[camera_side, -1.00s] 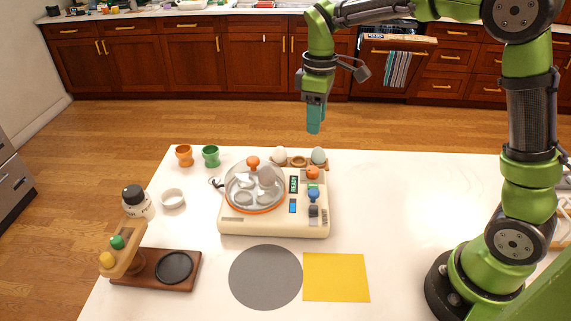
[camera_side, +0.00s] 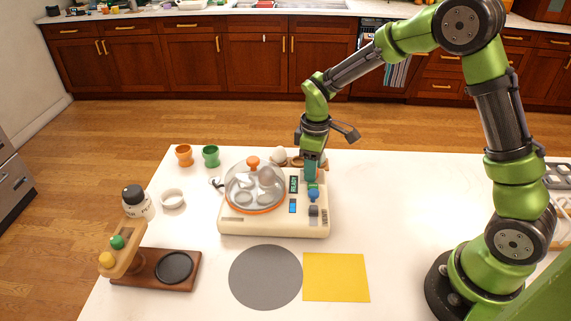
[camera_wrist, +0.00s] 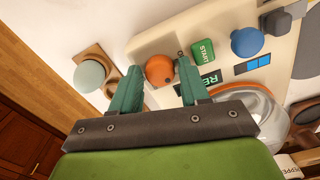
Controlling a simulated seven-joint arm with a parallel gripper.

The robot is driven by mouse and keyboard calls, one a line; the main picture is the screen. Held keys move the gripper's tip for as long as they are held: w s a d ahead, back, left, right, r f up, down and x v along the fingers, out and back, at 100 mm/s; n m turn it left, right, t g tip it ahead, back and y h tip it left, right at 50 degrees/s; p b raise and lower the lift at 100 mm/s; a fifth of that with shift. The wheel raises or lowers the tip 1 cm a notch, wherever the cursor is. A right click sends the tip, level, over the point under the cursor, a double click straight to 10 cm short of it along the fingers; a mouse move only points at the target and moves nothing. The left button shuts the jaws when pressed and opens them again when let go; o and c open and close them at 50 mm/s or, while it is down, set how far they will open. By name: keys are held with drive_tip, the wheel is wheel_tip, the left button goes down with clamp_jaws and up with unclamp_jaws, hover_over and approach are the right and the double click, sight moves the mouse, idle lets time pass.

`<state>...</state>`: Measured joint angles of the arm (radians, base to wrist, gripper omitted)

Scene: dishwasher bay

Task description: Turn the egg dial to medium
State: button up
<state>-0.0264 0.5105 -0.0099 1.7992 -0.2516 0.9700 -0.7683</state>
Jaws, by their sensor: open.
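The cream egg cooker (camera_side: 245,228) stands on the white table, with a clear lid (camera_side: 250,190) over its left part. An orange round knob (camera_wrist: 159,70) sits at the far end of its control panel. A blue knob (camera_side: 313,195) is nearer the front and also shows in the wrist view (camera_wrist: 246,42). I cannot read any dial setting. My gripper (camera_side: 311,178) is open and points down over the panel's far end. In the wrist view its teal fingers stand on either side of the orange knob; contact is unclear.
An egg holder (camera_side: 298,161) with a white egg (camera_side: 279,154) stands just behind the cooker. A green START button (camera_wrist: 204,51) is close to one finger. Orange (camera_side: 184,155) and green (camera_side: 211,156) cups stand back left. The table right of the cooker is clear.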

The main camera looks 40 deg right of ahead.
drive_tip(key=c, duration=0.8)
drive_tip(key=shift+o, duration=0.2)
drive_tip(key=m, duration=0.5)
drive_tip(key=shift+m, duration=0.4)
drive_tip(key=m, duration=0.5)
drive_tip(key=shift+m, duration=0.4)
drive_tip(key=o, duration=0.8)
drive_tip(key=shift+c, duration=0.2)
